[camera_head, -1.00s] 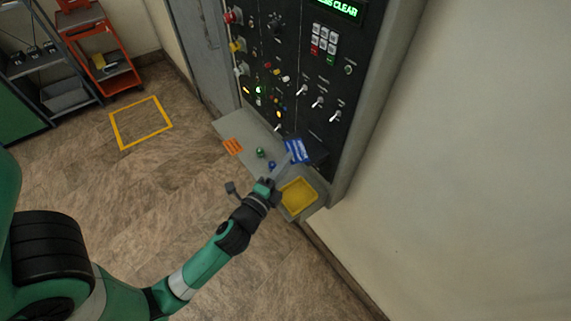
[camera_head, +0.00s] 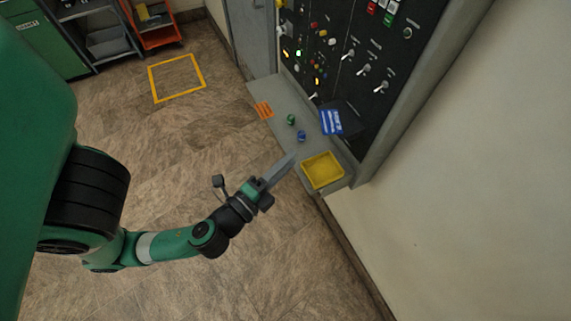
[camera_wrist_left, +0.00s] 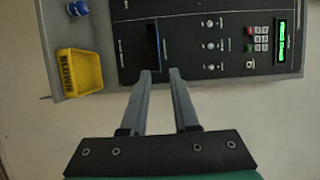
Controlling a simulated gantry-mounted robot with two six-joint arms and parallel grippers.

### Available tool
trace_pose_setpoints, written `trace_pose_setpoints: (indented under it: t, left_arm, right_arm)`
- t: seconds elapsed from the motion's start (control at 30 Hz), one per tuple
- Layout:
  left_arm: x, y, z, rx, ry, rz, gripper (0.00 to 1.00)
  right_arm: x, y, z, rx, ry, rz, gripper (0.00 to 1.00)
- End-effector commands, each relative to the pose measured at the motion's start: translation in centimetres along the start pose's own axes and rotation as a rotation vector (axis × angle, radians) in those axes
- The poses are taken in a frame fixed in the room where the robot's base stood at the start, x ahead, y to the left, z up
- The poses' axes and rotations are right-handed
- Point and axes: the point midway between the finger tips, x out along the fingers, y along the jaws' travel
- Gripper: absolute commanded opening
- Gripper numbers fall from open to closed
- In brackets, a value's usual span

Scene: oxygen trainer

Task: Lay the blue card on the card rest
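The blue card (camera_head: 331,122), with white markings, is at the right side of the grey shelf, against the foot of the black panel. A dark recess or holder (camera_head: 347,113), probably the card rest, is just right of the card; whether the card is fully on it I cannot tell. The holder seems to show in the left wrist view (camera_wrist_left: 152,46), where I cannot make out the card. My left gripper (camera_head: 294,155) is in front of the shelf, apart from the card. In the wrist view its two fingers (camera_wrist_left: 160,72) have an empty gap between them. My right gripper is not in view.
The control panel (camera_head: 352,50) with switches rises behind. Floor left of the shelf is clear.

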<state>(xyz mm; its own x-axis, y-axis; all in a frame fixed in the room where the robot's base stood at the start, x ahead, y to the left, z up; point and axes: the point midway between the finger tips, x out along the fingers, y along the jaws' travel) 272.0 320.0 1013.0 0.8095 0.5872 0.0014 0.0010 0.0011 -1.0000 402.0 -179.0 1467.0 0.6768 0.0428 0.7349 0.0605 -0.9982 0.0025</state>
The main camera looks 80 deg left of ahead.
Motion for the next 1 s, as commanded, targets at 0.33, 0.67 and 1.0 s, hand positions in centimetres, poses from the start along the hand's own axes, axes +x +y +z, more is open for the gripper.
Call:
trace_pose_setpoints:
  t: [0.33,0.67,1.0]
  left_arm:
    - [-0.2,0.0,0.1,-0.001,-0.001,0.000,0.29]
    - [4.3,-4.5,-5.4,-0.419,0.075,-0.044,0.29]
    - [8.2,-30.8,-17.9,-1.440,0.696,-0.135,0.29]
  right_arm:
    - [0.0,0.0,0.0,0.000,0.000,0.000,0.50]
    - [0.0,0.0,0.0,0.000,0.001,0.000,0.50]
    - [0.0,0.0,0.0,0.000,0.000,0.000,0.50]
